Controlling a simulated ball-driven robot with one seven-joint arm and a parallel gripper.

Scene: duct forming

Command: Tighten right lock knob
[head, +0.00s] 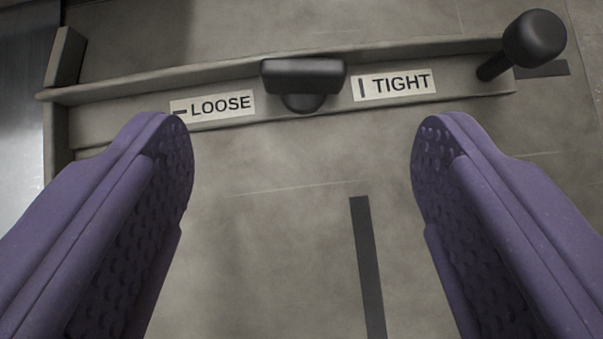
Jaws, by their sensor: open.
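The lock knob (303,78) is a black T-shaped handle on a grey metal bar. Its wide top lies nearly level, along the bar. A LOOSE label (212,105) with a short level dash is on its left. A TIGHT label (394,85) with a short upright dash is on its right. My gripper (302,150) has two purple fingers with dimpled inner pads. They are wide apart with nothing between them, and in the picture their tips lie below the knob, one to each side. I cannot tell how far above the surface they are.
A black ball-ended lever (535,38) rises at the right end of the grey bar (130,92). A dark strip (367,265) marks the grey surface between the fingers. An upright metal end piece (64,56) stands at the bar's left end.

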